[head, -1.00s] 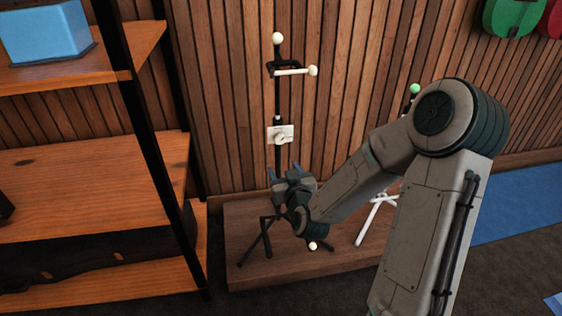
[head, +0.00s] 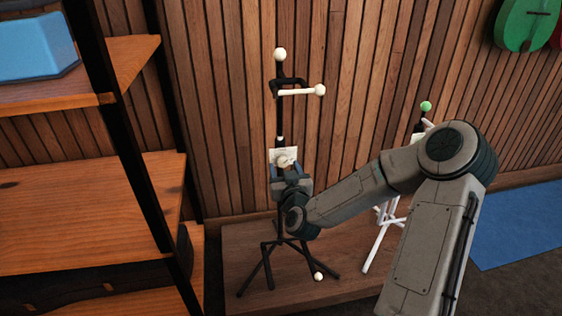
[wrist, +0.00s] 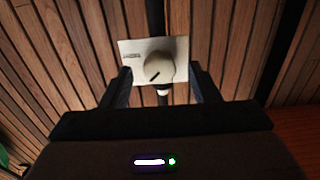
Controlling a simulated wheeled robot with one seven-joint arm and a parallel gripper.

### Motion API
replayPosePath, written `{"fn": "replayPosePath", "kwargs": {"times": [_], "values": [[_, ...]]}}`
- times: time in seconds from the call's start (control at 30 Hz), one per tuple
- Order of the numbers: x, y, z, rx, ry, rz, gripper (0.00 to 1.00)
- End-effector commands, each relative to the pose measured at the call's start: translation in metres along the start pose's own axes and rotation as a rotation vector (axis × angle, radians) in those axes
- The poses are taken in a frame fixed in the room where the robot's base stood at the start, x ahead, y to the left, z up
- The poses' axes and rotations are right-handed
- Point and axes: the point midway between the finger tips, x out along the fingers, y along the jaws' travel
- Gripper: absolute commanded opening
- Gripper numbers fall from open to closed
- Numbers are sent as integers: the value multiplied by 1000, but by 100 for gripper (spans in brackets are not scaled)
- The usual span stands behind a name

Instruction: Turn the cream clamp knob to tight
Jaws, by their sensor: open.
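The cream clamp knob (wrist: 159,67) is round with a dark pointer line and sits on a pale plate (wrist: 130,52) with small dark print, on a black stand post. The pointer slants to the lower left in the wrist view. In the head view the knob (head: 286,160) shows just above my gripper (head: 286,170). My gripper (wrist: 160,88) is open, its fingers on either side of and below the knob in the wrist view. I cannot tell whether the fingers touch it. The black stand (head: 279,112) is upright with cream ball ends.
The stand is on a low wooden platform (head: 228,262). A white stand with a green ball (head: 426,106) is to the right, partly behind my arm. A wooden shelf (head: 95,205) with a black upright is close on the left. The slatted wall (head: 375,60) is behind.

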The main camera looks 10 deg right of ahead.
Motion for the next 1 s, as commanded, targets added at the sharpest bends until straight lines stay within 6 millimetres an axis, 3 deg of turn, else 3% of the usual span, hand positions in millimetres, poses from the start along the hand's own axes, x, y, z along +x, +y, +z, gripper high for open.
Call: {"fn": "replayPosePath", "kwargs": {"times": [0.43,0.47,0.6,1.0], "values": [[5,2,0,0,0,3,55],[5,2,0,0,0,3,50],[5,1,0,0,0,1,11],[5,1,0,48,-1,1,11]]}}
